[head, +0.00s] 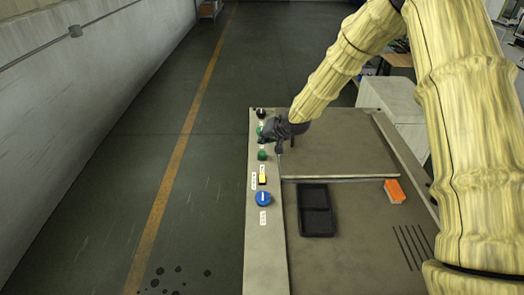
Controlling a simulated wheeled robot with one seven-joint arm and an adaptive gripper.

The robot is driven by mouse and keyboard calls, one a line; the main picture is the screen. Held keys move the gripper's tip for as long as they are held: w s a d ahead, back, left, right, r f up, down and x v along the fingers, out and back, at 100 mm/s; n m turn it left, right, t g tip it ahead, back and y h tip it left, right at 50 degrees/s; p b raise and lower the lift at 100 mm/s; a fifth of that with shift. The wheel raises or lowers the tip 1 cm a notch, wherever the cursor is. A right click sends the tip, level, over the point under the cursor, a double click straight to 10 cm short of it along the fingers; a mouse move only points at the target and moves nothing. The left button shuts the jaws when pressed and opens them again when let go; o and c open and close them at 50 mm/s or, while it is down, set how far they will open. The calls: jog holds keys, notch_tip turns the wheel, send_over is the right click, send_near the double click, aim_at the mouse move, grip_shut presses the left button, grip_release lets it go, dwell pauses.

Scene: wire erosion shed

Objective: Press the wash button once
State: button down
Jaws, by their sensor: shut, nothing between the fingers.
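A pale panel strip (263,245) along the table's left edge carries a column of controls. From the far end they are a black one (260,113), a green one (260,130) partly hidden by my gripper, a green one (262,155), a yellow one (262,178) and a large round blue one (263,199). White labels sit beside them, too small to read, so I cannot tell which is the wash button. My gripper (267,141) is shut and empty, over the strip around the two green controls. I cannot tell whether it touches either.
On the table (340,255) are a black two-part tray (316,211), an orange block (394,191), a pale bar (340,179) and several dark thin slots or rods at right. A white cabinet (400,106) stands beyond.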

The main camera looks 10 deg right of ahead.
jog(key=shift+r+p, duration=0.7)
jog(key=shift+r, duration=0.65)
jog(key=shift+f, duration=0.1)
